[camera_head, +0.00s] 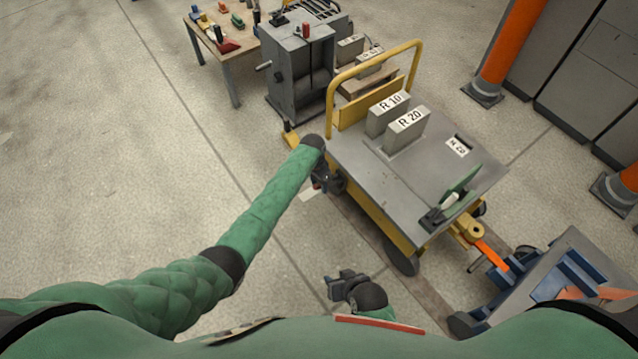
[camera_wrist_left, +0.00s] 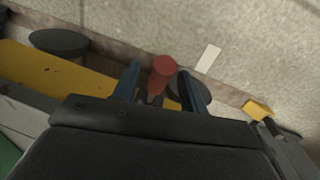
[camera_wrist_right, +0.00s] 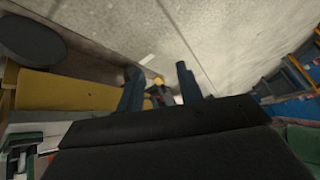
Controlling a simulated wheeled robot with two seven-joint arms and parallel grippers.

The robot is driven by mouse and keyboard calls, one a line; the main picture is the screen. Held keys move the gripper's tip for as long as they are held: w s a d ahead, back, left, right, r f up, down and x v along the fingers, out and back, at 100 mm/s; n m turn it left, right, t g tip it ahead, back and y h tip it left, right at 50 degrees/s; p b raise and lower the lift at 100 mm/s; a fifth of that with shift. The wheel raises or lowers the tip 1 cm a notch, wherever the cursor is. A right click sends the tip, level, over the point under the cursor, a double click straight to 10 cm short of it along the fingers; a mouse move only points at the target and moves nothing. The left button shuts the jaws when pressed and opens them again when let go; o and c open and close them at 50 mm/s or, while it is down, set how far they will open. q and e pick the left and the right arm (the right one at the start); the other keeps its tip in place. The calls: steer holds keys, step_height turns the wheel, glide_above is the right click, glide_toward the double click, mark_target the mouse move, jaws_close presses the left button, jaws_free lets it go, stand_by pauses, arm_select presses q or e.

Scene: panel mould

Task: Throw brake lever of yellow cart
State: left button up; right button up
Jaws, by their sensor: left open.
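The yellow cart (camera_head: 388,228) stands at the centre right of the head view, with a grey deck and a yellow push rail. The brake lever with its red knob (camera_wrist_left: 162,66) shows in the left wrist view, beside the cart's yellow side (camera_wrist_left: 60,72) and a dark wheel. My left gripper (camera_head: 320,182) is low at the cart's near left side. Its open fingers (camera_wrist_left: 158,84) stand either side of the lever in that view; I cannot tell whether they touch it. My right gripper (camera_head: 342,284) is open and empty over the floor, nearer to me; its fingers (camera_wrist_right: 158,85) show apart.
Weights marked R 10 (camera_head: 388,113) and R 20 (camera_head: 406,130) stand on the deck. A grey machine (camera_head: 300,70) and a wooden table (camera_head: 225,52) stand behind. A blue trolley (camera_head: 520,290) is at the right, by the orange tow bar (camera_head: 491,254). Floor at left is clear.

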arm_select(q)
jaws_close()
